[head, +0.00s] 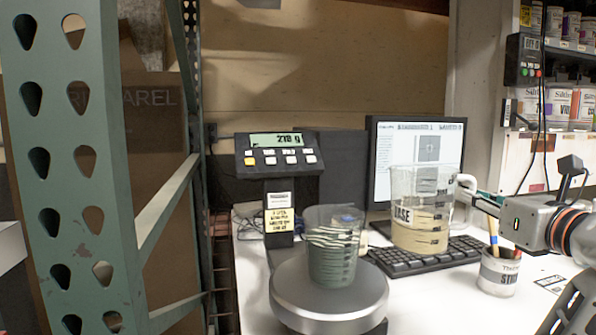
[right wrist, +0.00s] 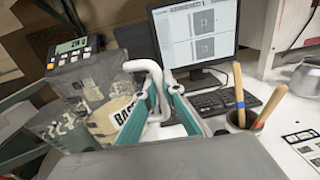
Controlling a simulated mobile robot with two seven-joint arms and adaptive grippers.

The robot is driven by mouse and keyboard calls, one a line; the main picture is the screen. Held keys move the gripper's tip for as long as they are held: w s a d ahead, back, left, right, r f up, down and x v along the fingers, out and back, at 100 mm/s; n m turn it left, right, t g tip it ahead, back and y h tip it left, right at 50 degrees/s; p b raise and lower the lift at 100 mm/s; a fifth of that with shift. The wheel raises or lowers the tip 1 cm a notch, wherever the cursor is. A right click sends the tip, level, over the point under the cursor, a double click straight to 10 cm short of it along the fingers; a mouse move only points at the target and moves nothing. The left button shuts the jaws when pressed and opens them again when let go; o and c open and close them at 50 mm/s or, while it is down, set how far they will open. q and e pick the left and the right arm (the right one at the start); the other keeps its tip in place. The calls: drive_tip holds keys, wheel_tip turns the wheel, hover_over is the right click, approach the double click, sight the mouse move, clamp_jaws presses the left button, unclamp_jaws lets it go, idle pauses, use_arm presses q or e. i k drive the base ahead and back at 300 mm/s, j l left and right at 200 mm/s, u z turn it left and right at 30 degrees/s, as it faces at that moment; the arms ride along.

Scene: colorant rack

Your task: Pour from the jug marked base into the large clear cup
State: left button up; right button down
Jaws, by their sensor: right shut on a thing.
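The jug marked base (head: 419,225) is clear with black marks and holds a cream-coloured liquid. It is upright in the head view, in front of the monitor and above the keyboard. My right gripper (head: 474,198) is shut on its white handle at the jug's right side. The jug also shows in the right wrist view (right wrist: 112,118), with the handle between my fingers (right wrist: 160,92). The large clear cup (head: 333,247) stands on the scale's round plate (head: 328,296), left of the jug and apart from it. White marks show on its wall; its contents are hard to tell. My left gripper is not in view.
The scale display (head: 278,147) reads about 218 g. A keyboard (head: 424,257) and monitor (head: 400,150) stand behind. A cup with brushes (head: 498,272) is at the right. A green perforated post (head: 70,170) stands at the left. A small container is partly hidden behind the clear cup.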

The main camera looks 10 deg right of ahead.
sight(333, 232)
drive_tip(key=k, duration=1)
